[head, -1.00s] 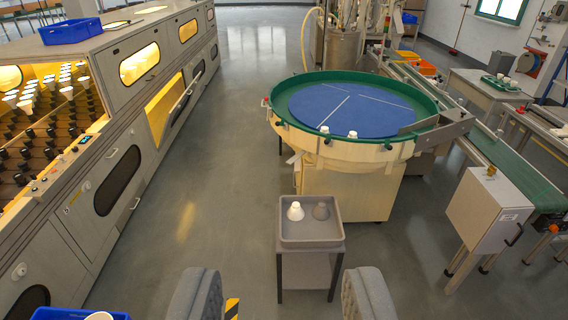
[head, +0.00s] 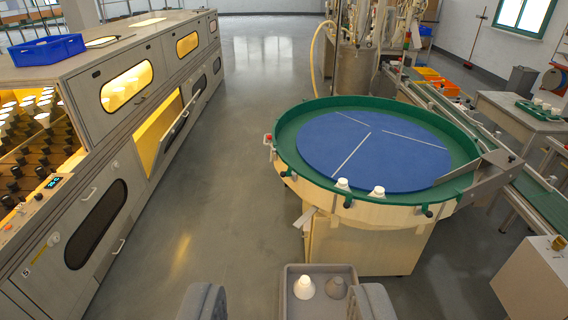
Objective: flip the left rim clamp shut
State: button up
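A round table with a blue top (head: 375,150) and a raised green rim (head: 290,120) stands right of centre. A small red-tipped clamp (head: 268,139) sits on the rim's left edge; its tip appears to stand up, but it is too small to tell whether it is open. Small green clamp-like fittings (head: 287,173) show along the front rim, more of them near the middle (head: 348,201) and right (head: 427,211). My gripper (head: 288,302) is at the bottom, its two grey padded fingers wide apart. It is short of the table and touches no clamp.
White bulbs (head: 342,184) sit at the front rim. A long oven cabinet (head: 85,215) lines the left; the aisle floor is clear.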

aim_at(289, 173)
jog(key=z, duration=0.05)
jog(key=k, duration=0.5)
jog(key=u, duration=0.1)
jog(key=i, duration=1.55)
jog(key=z, duration=0.6)
